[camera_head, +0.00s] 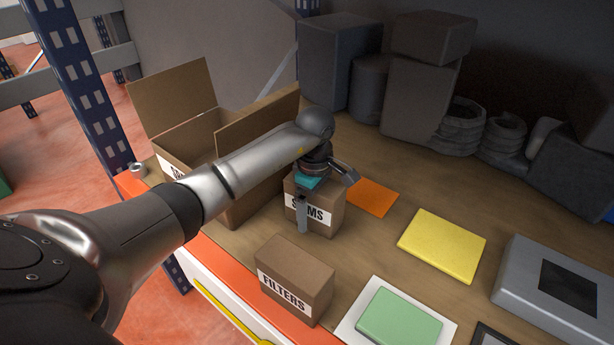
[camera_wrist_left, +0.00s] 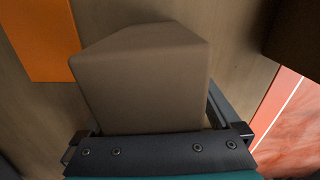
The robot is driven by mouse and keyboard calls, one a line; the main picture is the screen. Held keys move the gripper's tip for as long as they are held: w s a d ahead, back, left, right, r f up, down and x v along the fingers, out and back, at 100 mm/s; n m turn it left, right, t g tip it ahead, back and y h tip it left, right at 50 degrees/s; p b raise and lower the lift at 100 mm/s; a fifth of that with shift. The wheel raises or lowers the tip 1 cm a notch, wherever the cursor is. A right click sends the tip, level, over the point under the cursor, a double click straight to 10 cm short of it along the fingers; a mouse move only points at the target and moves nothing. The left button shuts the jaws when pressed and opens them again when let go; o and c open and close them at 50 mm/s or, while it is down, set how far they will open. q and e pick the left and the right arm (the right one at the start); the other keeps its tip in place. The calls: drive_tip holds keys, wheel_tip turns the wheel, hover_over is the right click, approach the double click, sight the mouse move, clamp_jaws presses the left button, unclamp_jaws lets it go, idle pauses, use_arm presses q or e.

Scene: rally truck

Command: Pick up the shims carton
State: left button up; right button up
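The shims carton (camera_head: 325,218) is a small brown box with a white label reading "SHIMS", partly covered by the gripper. It stands upright on the workbench beside the large open box. My left gripper (camera_head: 327,203) is over it from above, with one finger down in front of the label and the other past its far right side. In the left wrist view the carton (camera_wrist_left: 145,80) fills the space between the fingers, and gaps seem to show beside it. The fingers look spread, not closed on it. My right gripper is not in view.
A filters carton (camera_head: 295,279) stands close in front. The open box (camera_head: 249,205) is at left. An orange sheet (camera_head: 372,197), a yellow pad (camera_head: 442,240) and a green pad (camera_head: 399,318) lie to the right. A grey case (camera_head: 555,290) is at far right.

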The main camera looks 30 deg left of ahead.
use_arm(q)
clamp_jaws()
idle(0.6)
drive_tip(key=shift+r, duration=0.1)
